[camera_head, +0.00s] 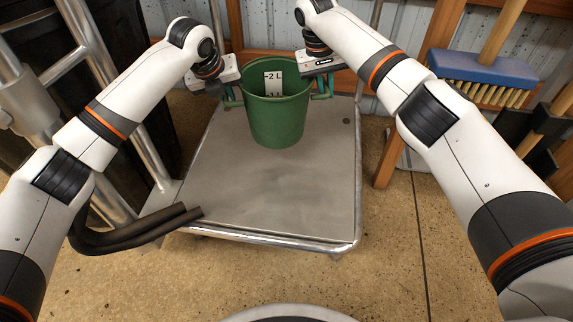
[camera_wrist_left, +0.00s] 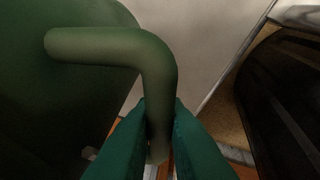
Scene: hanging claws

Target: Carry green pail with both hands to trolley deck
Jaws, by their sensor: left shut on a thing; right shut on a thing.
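The green pail (camera_head: 277,122) is upright at the far part of the grey trolley deck (camera_head: 262,190) in the head view. A white scale label shows on its inside wall. I cannot tell whether its base touches the deck. My left gripper (camera_head: 230,98) is at the pail's left side, shut on its handle. In the left wrist view the two green fingers close around the bent green handle (camera_wrist_left: 160,85), with the pail wall (camera_wrist_left: 60,110) at the left. My right gripper (camera_head: 322,90) is at the pail's right side, shut on the other handle.
A dark-gripped trolley push bar (camera_head: 135,232) sticks out at the deck's front left. A blue broom head (camera_head: 485,70) and wooden posts stand at the right. A dark bin (camera_head: 120,70) stands at the left. The front of the deck is bare.

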